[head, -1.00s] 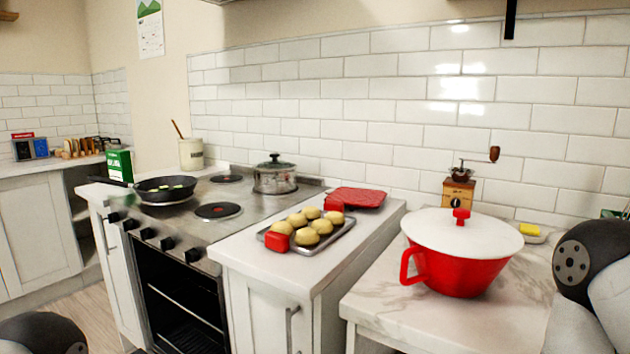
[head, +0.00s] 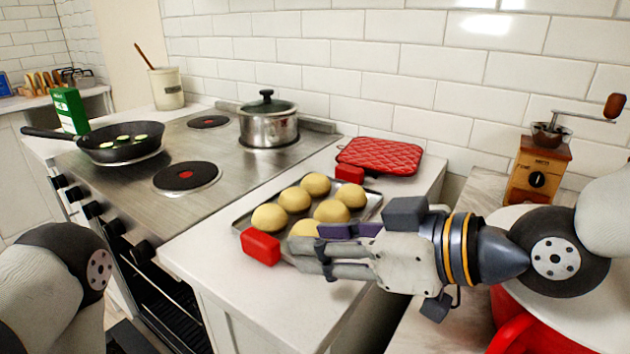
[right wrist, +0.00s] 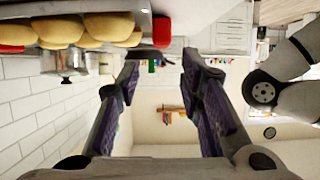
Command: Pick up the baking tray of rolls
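The baking tray (head: 373,206) of several round golden rolls (head: 315,184) lies on the white counter right of the stove. It has a red grip at its near left corner (head: 260,248) and another at the far end (head: 350,174). My right gripper (head: 322,244) points left across the tray's near right side and hides part of it and some rolls. In the right wrist view its purple-padded fingers (right wrist: 165,92) are spread with nothing between them; the rolls (right wrist: 60,28) and the red grip (right wrist: 162,31) are at the top left. Only part of my left arm shows; its gripper is out of view.
A red quilted mat (head: 380,156) lies behind the tray. The stove holds a lidded pot (head: 268,124) and a frying pan (head: 120,142). A coffee grinder (head: 540,170) stands right.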

